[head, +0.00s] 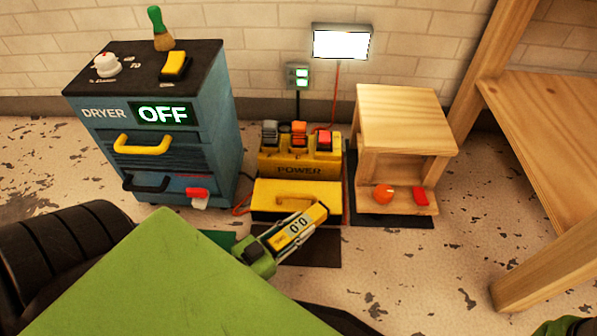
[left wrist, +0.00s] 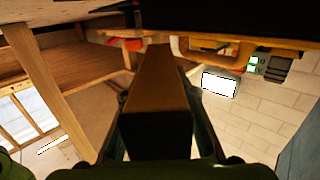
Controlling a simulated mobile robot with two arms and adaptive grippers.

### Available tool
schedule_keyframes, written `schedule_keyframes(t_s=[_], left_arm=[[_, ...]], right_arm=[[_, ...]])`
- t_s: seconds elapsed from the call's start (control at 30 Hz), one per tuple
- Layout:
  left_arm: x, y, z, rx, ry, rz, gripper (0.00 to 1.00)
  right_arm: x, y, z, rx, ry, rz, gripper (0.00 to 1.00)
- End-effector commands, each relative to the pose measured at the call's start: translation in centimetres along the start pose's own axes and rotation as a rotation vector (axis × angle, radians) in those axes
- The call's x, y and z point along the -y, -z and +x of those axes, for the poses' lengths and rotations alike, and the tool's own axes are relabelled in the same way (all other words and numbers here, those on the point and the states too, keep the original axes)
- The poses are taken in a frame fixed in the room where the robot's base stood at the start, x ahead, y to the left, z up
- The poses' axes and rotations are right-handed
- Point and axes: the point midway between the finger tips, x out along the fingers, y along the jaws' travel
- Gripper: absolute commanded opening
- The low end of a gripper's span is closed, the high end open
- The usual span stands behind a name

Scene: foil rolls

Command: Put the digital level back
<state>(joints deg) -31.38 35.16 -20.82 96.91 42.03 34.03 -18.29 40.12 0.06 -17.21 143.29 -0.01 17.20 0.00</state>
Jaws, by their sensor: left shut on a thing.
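The digital level (head: 298,228) is a yellow bar with a light display reading about 0.0. In the head view it slants up to the right, in front of the yellow power box (head: 296,190). My left gripper (head: 262,252) is shut on its lower left end. In the left wrist view the level (left wrist: 158,95) is a dark brown block between my fingers (left wrist: 160,125). I cannot tell whether the level touches the box or the floor. My large green arm part hides the floor at lower left. My right gripper does not show clearly.
A blue dryer (head: 165,130) reading OFF stands at left. A wooden stand (head: 405,120) with an orange knob is to the right of the power box. A dark mat (head: 318,252) lies in front of the box. A wooden bench (head: 545,130) stands at far right; floor before it is open.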

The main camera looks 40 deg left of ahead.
Motion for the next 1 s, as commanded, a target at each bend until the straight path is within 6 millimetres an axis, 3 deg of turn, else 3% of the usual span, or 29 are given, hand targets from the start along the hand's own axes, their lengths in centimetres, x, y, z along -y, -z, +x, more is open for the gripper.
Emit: schedule_keyframes(t_s=[0.07,0.1,0.13,0.47,0.63,1.0], left_arm=[[0.0,0.1,0.0,-0.003,0.0,0.0,0.0],[0.0,0.0,0.0,-0.001,0.0,0.0,0.38],[0.0,0.0,0.0,-0.001,0.0,0.0,0.44],[0.0,0.1,0.0,-0.001,0.0,0.0,0.44],[0.0,1.8,-0.1,-0.003,-0.001,0.0,0.44],[0.1,1.6,-8.3,0.004,0.002,0.0,0.44]], right_arm=[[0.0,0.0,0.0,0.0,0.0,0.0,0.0],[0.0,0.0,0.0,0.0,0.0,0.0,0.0],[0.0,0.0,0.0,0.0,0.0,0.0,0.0],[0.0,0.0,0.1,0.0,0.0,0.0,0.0],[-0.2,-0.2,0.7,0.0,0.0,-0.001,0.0],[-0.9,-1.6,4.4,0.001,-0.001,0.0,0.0]])
